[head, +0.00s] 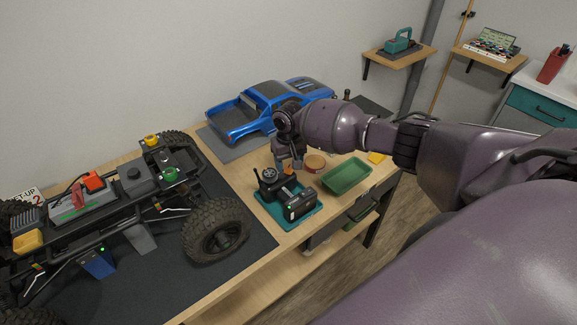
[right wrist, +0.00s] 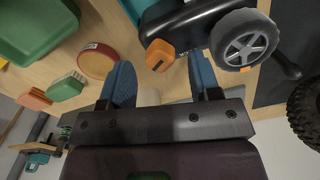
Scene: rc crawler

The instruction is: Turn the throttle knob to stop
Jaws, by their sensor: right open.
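The black RC transmitter (head: 298,205) sits on a teal mat near the table's right part, with a small green light on it. Its silver-spoked wheel (right wrist: 245,40) shows in the right wrist view. The orange knob (right wrist: 160,55) with a dark pointer mark sticks out from the transmitter's side. My right gripper (head: 289,164) is over the transmitter from behind; in the right wrist view its blue fingers (right wrist: 162,78) are apart, with the knob just beyond and between their tips. I see no contact. My left gripper is not in view.
A green tray (head: 347,176) and a round orange-rimmed tin (head: 314,163) stand right of the transmitter. The blue truck body (head: 262,108) lies behind my right gripper. The crawler chassis (head: 110,195) fills the left, its wheel (head: 216,231) close to the transmitter mat.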

